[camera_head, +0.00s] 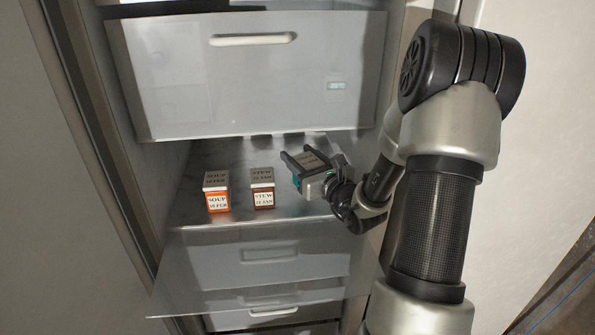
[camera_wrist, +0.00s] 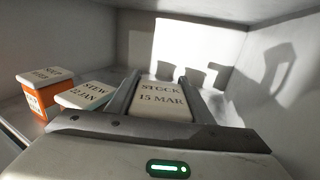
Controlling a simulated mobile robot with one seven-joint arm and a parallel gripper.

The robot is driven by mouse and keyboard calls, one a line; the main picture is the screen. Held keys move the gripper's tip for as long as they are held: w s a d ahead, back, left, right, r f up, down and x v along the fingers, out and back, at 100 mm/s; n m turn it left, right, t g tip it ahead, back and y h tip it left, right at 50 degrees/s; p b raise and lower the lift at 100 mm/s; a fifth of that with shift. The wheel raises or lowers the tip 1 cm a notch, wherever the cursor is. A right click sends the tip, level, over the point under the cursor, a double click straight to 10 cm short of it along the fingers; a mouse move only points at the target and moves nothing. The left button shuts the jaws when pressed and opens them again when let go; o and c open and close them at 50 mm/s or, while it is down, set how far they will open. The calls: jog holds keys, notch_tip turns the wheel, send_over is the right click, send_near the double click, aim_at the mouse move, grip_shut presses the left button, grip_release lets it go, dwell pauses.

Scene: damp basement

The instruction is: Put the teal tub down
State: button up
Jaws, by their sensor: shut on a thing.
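The teal tub (camera_head: 298,181) is between the fingers of my gripper (camera_head: 305,160) on the right part of a freezer shelf. Its pale lid shows in the wrist view (camera_wrist: 162,98) and reads "STOCK 15 MAR". My gripper (camera_wrist: 158,95) is shut on the tub, one finger along each side. The tub looks level and at or just above the shelf; I cannot tell whether it touches. Most of its teal sides are hidden by my gripper.
An orange soup tub (camera_head: 217,195) and a brown stew tub (camera_head: 263,190) stand on the shelf (camera_head: 240,218) to the left. A drawer (camera_head: 250,80) hangs above, and clear drawers (camera_head: 270,262) lie below. Bare shelf shows behind the tubs.

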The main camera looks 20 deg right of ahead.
jog(key=shift+f+b, duration=0.35)
jog(key=shift+f, duration=1.25)
jog(key=shift+f, duration=0.25)
jog(key=o, duration=1.4)
jog(key=shift+r, duration=0.1)
jog(key=shift+r, duration=0.2)
jog(key=s, duration=0.4)
jog(key=s+d, duration=0.1)
jog(key=s, duration=0.3)
jog(key=s+p, duration=0.1)
jog(key=s, duration=0.3)
jog(key=shift+d+f, duration=0.1)
jog(key=shift+d, duration=0.1)
